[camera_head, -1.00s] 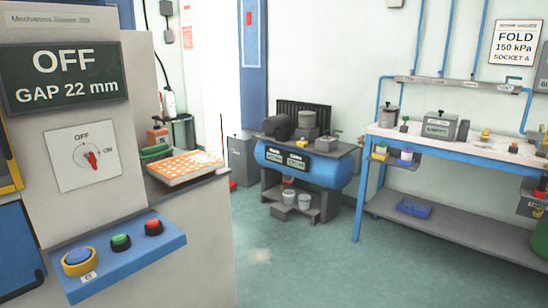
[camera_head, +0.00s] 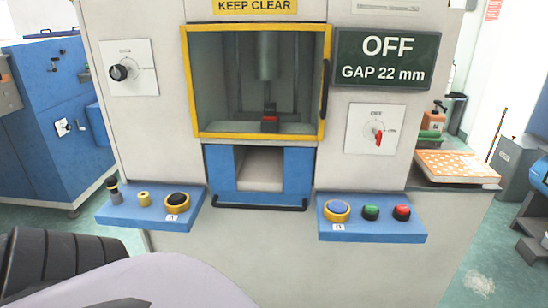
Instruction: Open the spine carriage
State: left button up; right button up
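I face a machine with a yellow-framed window (camera_head: 188,90) and a KEEP CLEAR sign (camera_head: 256,6). Its display (camera_head: 387,60) reads OFF, GAP 22 mm. Below the window is a blue frame (camera_head: 219,175) around a pale recess (camera_head: 259,168), with a dark bar handle (camera_head: 258,207) along its lower front. I cannot tell for sure which part is the spine carriage. A red-tipped tool (camera_head: 269,121) shows behind the window. Part of my own arm shows at the lower left, but neither gripper is in view.
Blue ledges with buttons jut out at left (camera_head: 150,215) and right (camera_head: 370,228). A red rotary switch (camera_head: 378,138) is under the display and a black knob (camera_head: 120,72) is at upper left. A blue cabinet (camera_head: 48,130) stands at left. An orange-patterned board (camera_head: 456,167) lies at right.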

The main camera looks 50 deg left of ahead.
aim_at(224, 162)
jog(key=u, duration=1.75)
